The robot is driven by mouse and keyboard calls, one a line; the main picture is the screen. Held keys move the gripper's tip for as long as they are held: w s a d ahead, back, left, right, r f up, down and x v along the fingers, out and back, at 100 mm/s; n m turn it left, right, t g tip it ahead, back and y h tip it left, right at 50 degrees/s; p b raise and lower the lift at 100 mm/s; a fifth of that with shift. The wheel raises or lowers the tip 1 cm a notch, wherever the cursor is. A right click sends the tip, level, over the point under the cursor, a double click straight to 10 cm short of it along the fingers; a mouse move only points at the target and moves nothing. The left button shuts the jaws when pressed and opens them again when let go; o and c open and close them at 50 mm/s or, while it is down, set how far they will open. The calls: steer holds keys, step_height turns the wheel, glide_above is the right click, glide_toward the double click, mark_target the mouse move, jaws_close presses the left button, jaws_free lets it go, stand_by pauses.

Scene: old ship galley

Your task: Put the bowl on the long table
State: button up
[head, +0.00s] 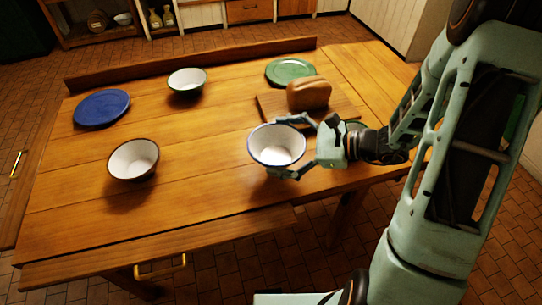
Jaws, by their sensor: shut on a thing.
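A white bowl with a dark rim (277,146) is held at its right side by my gripper (288,147). The gripper's fingers are shut on the bowl, one at its far side and one at its near side. The bowl is upright over the right-middle part of the long wooden table (215,203). I cannot tell for sure whether its base touches the tabletop.
A blue plate (102,108) lies at the back left and a green plate (291,71) at the back right. A bread loaf (309,93) sits on a cutting board (345,107) just behind my gripper. The table's front middle is clear. A raised ledge (195,64) runs along its back.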

mark_target(271, 156)
steer(key=shift+w+a+f, duration=0.4)
steer(key=shift+a+f, duration=0.15)
steer(key=shift+f, duration=0.2)
steer(key=shift+w+a+f+b, duration=0.15)
steer(key=shift+f+b, duration=0.25)
steer(key=shift+f, duration=1.3)
steer(key=shift+f, duration=0.1)
steer(key=shift+f, duration=0.2)
steer(key=o, duration=1.1)
steer(key=shift+r, duration=0.1)
steer(key=shift+r, duration=0.1)
